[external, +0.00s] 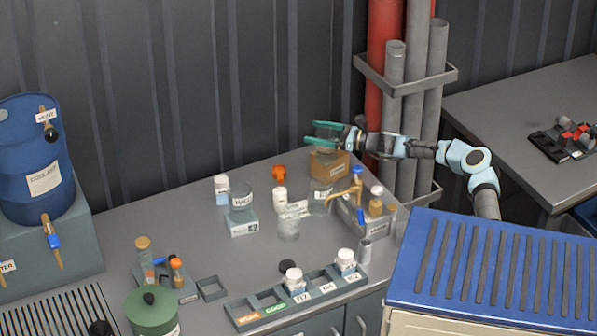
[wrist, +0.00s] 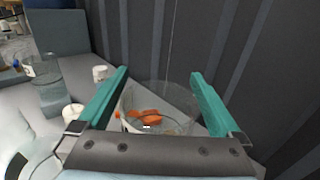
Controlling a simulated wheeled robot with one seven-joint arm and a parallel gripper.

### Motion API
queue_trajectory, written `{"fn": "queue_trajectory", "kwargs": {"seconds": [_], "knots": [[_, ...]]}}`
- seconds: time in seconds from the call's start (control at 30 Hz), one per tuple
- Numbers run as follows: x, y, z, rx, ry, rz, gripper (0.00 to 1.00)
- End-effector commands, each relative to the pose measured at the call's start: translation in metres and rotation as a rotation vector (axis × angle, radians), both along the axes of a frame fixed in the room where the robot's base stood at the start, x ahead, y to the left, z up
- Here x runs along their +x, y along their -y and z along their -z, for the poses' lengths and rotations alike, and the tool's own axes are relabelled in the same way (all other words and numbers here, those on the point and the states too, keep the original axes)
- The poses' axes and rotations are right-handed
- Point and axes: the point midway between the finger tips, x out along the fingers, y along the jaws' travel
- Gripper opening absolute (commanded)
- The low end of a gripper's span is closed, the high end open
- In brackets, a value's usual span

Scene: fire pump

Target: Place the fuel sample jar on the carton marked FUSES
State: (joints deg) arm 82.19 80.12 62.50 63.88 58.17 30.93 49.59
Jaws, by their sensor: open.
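My gripper (external: 325,133) is open just above a brown carton (external: 328,165) at the back of the bench; the carton's label is too small to read. In the wrist view, a clear glass jar (wrist: 158,97) lies between the two teal fingers of my gripper (wrist: 158,80), its rim towards the camera. An orange object (wrist: 143,115) shows through or inside its glass. The jar appears to be at the carton's top; in the external view its outline is too faint to make out. I cannot tell whether a finger touches it.
A brass tap (external: 347,192) and a grey crate (external: 372,224) are in front right. Red and grey pipes (external: 385,80) rise behind; the ribbed wall is close.

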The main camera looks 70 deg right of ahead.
Motion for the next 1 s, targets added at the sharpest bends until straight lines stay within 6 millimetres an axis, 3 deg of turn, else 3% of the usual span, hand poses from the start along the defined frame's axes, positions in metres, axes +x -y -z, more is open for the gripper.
{"fn": "queue_trajectory", "kwargs": {"seconds": [0.17, 0.5, 0.7, 1.0], "knots": [[-0.007, 0.001, -0.002, 0.000, 0.000, 0.002, 1.00], [-0.076, 0.001, -0.001, -0.001, 0.000, 0.002, 1.00], [-0.107, 0.001, -0.002, 0.000, 0.000, 0.001, 1.00], [-0.120, 0.000, -0.004, 0.000, 0.000, 0.000, 1.00]]}}
